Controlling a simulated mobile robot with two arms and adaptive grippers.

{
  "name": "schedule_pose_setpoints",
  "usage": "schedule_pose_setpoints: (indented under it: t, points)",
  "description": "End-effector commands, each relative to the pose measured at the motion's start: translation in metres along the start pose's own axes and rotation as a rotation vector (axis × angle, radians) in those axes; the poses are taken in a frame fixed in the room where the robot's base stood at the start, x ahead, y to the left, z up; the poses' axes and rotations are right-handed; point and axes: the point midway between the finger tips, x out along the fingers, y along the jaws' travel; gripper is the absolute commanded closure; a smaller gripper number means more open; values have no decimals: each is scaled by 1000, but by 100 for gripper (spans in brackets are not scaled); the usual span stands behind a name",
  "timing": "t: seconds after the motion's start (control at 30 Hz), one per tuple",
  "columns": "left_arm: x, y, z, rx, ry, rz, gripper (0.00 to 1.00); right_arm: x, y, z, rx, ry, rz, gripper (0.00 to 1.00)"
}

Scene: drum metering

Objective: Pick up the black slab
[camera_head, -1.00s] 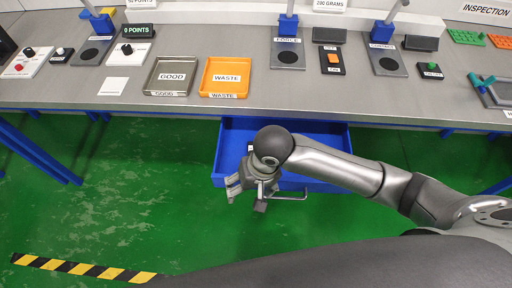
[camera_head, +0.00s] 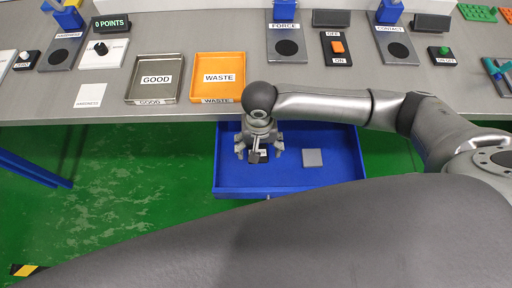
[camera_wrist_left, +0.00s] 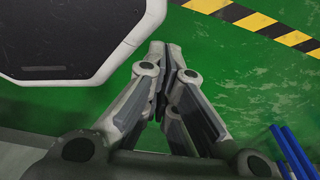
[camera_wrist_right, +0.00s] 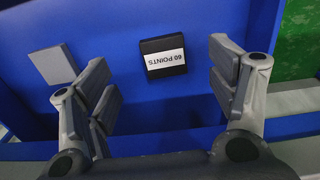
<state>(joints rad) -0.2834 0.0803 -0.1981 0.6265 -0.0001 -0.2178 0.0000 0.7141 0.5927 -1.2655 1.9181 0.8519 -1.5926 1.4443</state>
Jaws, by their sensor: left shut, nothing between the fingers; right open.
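The black slab (camera_wrist_right: 163,56) lies on the floor of the open blue drawer (camera_head: 290,183) and bears a white label reading "60 POINTS". In the head view the slab (camera_head: 258,157) is partly hidden by my right gripper (camera_head: 259,153). My right gripper is open and empty above the drawer, and in the right wrist view its fingers (camera_wrist_right: 168,88) stand to either side of the slab, apart from it. My left gripper (camera_wrist_left: 172,50) is shut and empty over the green floor in the left wrist view.
A grey slab (camera_head: 312,158) lies to the right in the same drawer. The table edge (camera_head: 150,117) runs just behind the drawer, with the GOOD tray (camera_head: 133,92) and the orange WASTE tray (camera_head: 238,61) on top.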

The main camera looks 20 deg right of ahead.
Motion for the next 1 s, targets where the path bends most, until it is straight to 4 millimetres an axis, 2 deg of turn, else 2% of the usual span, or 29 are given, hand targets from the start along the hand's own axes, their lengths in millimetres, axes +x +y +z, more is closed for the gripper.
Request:
schedule_pose_setpoints:
  t: [0.1, 0.27, 0.4, 0.6, 0.7, 0.9, 1.0]
  points:
    - [0, 4, 23, 0, -33, 5, 100, 17, 0, 0, 0, -1, 0, 21]
    - [-2, 6, 39, 2, -56, 8, 100, 27, -1, -1, -1, 1, -1, 21]
    - [-3, 6, 33, 2, -49, 7, 100, 44, -1, -2, -1, 1, 1, 21]
    - [-2, 2, 8, 3, -11, 3, 100, 71, -2, -2, -1, 1, 1, 21]
    - [-2, 2, 4, 3, -4, 3, 100, 76, -2, -3, -2, 2, -2, 21]
    - [-2, 3, 10, 3, -13, 3, 100, 77, -2, -3, -2, 2, -2, 21]
    - [-2, 4, 15, 2, -21, 4, 100, 77, -2, -3, -2, 2, -2, 33]
